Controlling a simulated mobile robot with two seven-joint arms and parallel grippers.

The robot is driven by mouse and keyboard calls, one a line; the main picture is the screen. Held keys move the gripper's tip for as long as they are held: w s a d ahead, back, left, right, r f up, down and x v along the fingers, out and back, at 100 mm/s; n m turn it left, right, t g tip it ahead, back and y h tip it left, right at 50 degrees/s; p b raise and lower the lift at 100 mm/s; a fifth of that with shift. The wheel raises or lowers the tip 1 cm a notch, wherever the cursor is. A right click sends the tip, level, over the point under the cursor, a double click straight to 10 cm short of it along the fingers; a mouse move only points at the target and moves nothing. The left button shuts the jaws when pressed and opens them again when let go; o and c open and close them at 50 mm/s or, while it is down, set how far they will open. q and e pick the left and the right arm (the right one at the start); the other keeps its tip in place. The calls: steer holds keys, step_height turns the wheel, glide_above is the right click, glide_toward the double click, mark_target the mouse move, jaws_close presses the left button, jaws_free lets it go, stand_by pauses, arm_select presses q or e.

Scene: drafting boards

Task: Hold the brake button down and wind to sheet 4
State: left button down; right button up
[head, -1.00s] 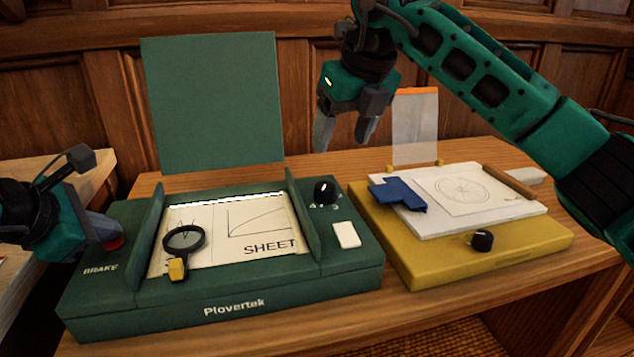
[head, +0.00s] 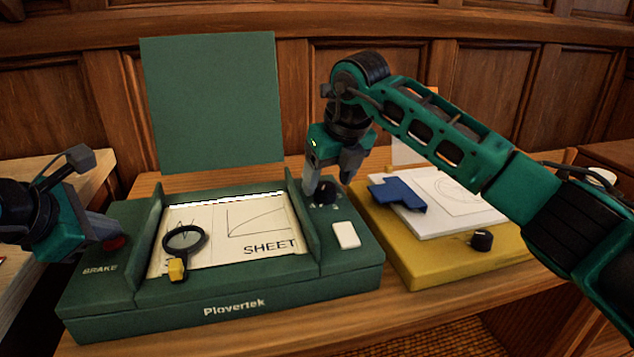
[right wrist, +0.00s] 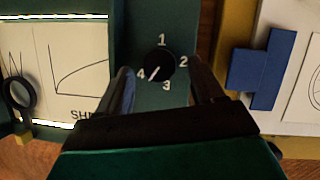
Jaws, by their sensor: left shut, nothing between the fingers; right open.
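The green Plovertek board (head: 215,310) has a paper sheet (head: 255,222) in its window, with a chart and the word SHEET. A magnifier covers part of the sheet. My left gripper (head: 116,232) is shut, its tips at the red brake button (head: 113,243); I cannot tell how far it is pressed. The black knob (head: 324,194) also shows in the right wrist view (right wrist: 159,65), ringed by numbers 1 to 4. Its white line points lower left, between 3 and 4. My right gripper (head: 329,186) is open above the knob, fingers on either side in the right wrist view (right wrist: 161,72).
The magnifier (head: 184,240) has a yellow handle. A white block (head: 346,235) sits near the knob. To the right is a yellow board (head: 430,275) with a blue piece (head: 398,193), paper and its own black knob (head: 481,240). A green panel (head: 210,105) stands behind.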

steer(key=shift+x, duration=0.95)
steer(key=c, duration=1)
